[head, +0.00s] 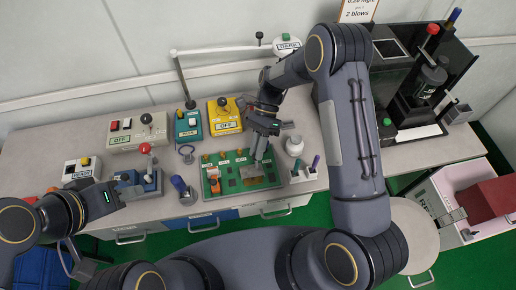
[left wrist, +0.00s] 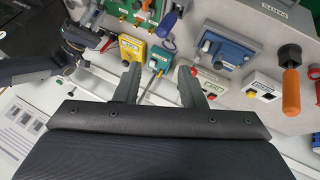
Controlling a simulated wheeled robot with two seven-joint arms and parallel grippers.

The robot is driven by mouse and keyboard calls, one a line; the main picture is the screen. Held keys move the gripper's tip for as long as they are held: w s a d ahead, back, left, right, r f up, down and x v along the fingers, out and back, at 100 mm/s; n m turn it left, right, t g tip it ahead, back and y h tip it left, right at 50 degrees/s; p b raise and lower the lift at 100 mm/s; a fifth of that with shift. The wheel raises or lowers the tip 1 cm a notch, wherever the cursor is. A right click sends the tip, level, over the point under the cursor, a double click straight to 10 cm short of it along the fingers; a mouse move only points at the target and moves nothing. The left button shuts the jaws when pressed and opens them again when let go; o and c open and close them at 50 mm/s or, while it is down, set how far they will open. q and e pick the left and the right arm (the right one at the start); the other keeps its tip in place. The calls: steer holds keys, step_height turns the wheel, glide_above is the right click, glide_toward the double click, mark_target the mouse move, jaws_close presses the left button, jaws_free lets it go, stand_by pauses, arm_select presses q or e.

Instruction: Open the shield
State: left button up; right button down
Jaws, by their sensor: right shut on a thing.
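The green board (head: 237,187) lies on the bench in front of me, with small labelled parts along its back and an orange part at its left. A grey metal shield (head: 251,171) sits on its right half. My right gripper (head: 257,158) reaches down to the shield from above and is shut at its upper edge; its fingertips partly hide the contact. I cannot tell how far the shield is raised. My left gripper (head: 112,194) is at the left front of the bench, away from the board. In the left wrist view its two fingers (left wrist: 160,88) are apart with nothing between them.
Blue (head: 188,124) and yellow (head: 224,116) testers stand behind the board. A blue unit with a red knob (head: 146,181) is near my left gripper. A white bottle (head: 294,146) stands right of the board. A black stand (head: 424,85) is at the back right.

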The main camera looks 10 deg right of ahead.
arm_select(q)
steer(key=shift+c, duration=0.5)
steer(key=shift+w, duration=0.1)
steer(key=shift+c, duration=1.1)
steer(key=shift+w+d+f+m, duration=0.1)
steer(key=shift+w+d+m, duration=0.05)
steer(key=shift+w+m, duration=0.15)
steer(key=shift+c, duration=1.3)
steer(key=w+d+f+m, duration=0.1)
steer(key=w+m, duration=0.1)
steer(key=w+d+f+m, duration=0.1)
steer(key=w+m, duration=0.1)
steer(key=m, duration=0.1)
steer(key=w+d+f+m, duration=0.1)
steer(key=w+d+m, duration=0.1)
steer(key=shift+w+f, duration=0.15)
steer(key=shift+w, duration=0.1)
jaws_close()
steer(key=m+g+h, duration=0.2)
steer(key=m+h, duration=0.1)
steer(key=m, duration=1.2)
glide_toward(250, 171)
step_height(250, 171, up, 4)
steer(key=x, duration=0.9)
steer(key=shift+w+d, duration=0.15)
steer(key=shift+d, duration=0.15)
